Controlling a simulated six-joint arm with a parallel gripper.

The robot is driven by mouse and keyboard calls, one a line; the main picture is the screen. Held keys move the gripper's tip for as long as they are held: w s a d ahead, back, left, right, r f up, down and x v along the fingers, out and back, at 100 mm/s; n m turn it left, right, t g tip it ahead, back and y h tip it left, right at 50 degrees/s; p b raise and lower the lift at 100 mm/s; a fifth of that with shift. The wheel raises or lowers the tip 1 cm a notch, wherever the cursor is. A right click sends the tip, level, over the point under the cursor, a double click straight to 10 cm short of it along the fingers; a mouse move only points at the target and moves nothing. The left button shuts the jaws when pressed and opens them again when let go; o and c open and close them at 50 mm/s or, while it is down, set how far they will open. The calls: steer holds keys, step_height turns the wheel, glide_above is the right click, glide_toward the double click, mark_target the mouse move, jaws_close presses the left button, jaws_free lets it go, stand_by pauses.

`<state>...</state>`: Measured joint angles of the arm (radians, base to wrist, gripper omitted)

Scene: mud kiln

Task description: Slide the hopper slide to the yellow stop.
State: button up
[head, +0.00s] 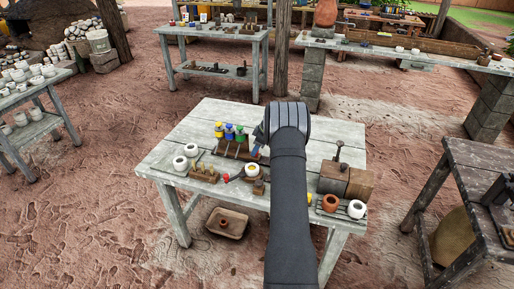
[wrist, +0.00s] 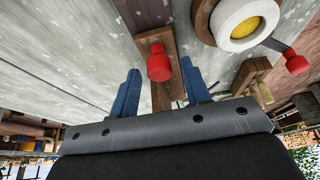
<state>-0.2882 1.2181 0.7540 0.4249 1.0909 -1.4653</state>
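My gripper (wrist: 160,88) is open, with its two blue fingers apart in the wrist view. A red knob (wrist: 159,62) on a narrow wooden piece (wrist: 160,97) shows between the finger lines, with a gap on each side. This looks like the hopper slide, but I cannot be sure. In the head view my arm covers most of this spot, and one blue finger shows beside the gripper (head: 257,150).
A white ring-shaped pot with a yellow centre (wrist: 242,20) and a second red knob on a lever (wrist: 296,62) are close by. A rack with coloured pots (head: 232,148), white cups (head: 180,163) and a wooden box with a handle (head: 345,182) stand on the table (head: 210,113).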

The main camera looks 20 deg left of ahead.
jaws_close()
steer(key=d, duration=1.8)
steer(key=shift+d, duration=0.1)
steer(key=shift+o, duration=0.9)
jaws_free()
steer(key=shift+d, duration=0.1)
steer(key=v, duration=1.7)
steer(key=shift+r, duration=0.15)
